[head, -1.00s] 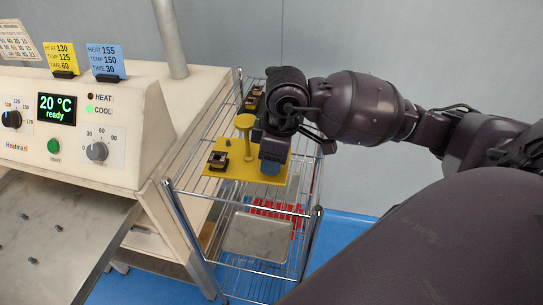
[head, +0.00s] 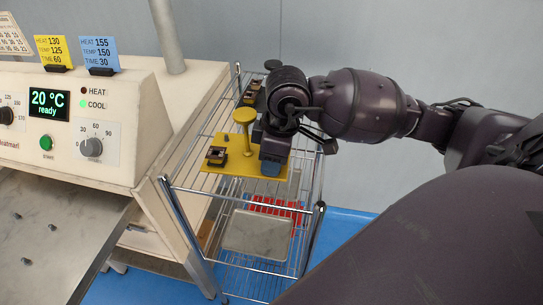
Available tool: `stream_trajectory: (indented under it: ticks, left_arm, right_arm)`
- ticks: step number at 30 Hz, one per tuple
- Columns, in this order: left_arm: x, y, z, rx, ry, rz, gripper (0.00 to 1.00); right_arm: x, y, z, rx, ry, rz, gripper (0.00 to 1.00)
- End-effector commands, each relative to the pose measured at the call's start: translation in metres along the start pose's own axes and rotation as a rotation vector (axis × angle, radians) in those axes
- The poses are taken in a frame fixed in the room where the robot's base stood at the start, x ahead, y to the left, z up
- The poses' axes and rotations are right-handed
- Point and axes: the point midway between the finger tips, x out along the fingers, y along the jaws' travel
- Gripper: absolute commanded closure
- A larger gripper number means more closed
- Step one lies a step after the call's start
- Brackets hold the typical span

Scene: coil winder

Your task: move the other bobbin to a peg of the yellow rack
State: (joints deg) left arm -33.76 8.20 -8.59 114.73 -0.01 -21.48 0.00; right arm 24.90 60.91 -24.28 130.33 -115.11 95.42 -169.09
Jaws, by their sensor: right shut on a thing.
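My right gripper (head: 271,170) points down at the right side of the rack, close to the plate. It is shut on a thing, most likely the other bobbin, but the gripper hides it. I cannot tell whether that thing touches a peg. My left gripper is out of view.
The wire cart (head: 313,215) has a grey tray (head: 256,232) and red items (head: 283,206) lower down. The heater machine (head: 125,130) stands close on the left, a grey wall behind.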

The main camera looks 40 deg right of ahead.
Motion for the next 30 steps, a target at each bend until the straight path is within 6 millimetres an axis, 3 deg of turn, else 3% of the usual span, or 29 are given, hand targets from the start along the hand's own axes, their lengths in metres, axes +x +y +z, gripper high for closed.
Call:
stream_trajectory:
  ticks: [1,6,17,21,25,30]
  left_arm:
    - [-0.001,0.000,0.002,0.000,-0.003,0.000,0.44]
    - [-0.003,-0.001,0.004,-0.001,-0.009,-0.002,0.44]
    - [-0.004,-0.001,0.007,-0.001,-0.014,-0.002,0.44]
    - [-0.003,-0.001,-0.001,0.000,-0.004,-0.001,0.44]
    - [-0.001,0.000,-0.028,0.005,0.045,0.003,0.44]
    - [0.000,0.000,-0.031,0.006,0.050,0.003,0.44]
  right_arm:
    - [0.000,0.000,0.000,0.000,0.000,0.000,0.56]
    - [0.000,0.000,0.000,0.000,0.000,0.000,0.31]
    - [0.000,0.000,0.000,0.000,0.000,0.000,0.31]
    - [0.000,0.000,0.000,0.000,0.000,0.000,0.31]
    - [-0.025,0.001,0.000,-0.003,0.002,0.006,0.31]
    - [-0.059,0.001,0.000,-0.002,0.002,0.006,0.31]
